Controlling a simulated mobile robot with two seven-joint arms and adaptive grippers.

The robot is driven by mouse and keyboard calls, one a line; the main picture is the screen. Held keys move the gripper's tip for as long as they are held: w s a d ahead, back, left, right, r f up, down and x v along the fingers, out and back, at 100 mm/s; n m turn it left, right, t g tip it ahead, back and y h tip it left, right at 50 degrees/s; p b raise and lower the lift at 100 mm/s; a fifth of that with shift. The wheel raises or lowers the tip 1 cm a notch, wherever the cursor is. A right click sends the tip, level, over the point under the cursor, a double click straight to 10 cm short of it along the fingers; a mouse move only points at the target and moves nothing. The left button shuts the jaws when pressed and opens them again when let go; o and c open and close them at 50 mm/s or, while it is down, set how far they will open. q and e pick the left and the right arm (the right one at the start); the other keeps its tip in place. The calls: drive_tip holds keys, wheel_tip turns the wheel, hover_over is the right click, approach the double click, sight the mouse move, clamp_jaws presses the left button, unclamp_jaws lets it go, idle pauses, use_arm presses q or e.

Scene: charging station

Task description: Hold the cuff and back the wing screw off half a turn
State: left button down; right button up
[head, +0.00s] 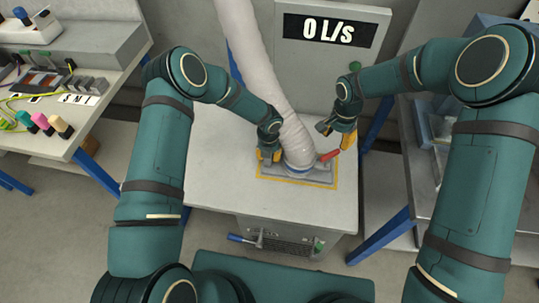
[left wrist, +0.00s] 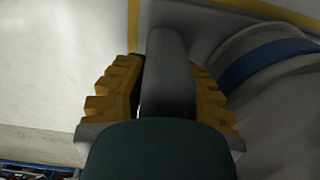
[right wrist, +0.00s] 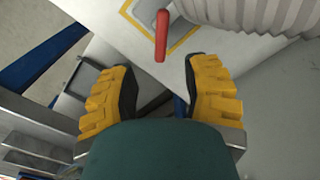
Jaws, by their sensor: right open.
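The pale hose ends in a cuff with a blue band (head: 299,168), upright on a grey plate; the blue band also shows in the left wrist view (left wrist: 262,66). My left gripper (head: 268,155) is at the cuff's left side, its fingers closed on both sides of a grey grip bar (left wrist: 167,70). The red wing screw handle (head: 330,155) sticks out on the cuff's right side. It also shows in the right wrist view (right wrist: 162,36), beyond the fingertips. My right gripper (head: 338,134) is open and empty, apart from the red handle.
A yellow outline (head: 270,180) surrounds the plate on the pale station top (head: 215,185). A panel reading "0 L/s" (head: 330,30) stands behind. A bench with colored plugs (head: 60,125) is at left, a shelf (head: 430,190) at right. The station's front top is clear.

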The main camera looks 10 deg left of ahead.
sight(331, 154)
wheel_tip(331, 154, down, 10)
drive_tip(key=m, duration=0.2)
drive_tip(key=shift+w+r+m, duration=0.1)
drive_tip(key=shift+m, duration=0.2)
idle(0.8)
drive_tip(key=shift+o, duration=0.2)
clamp_jaws()
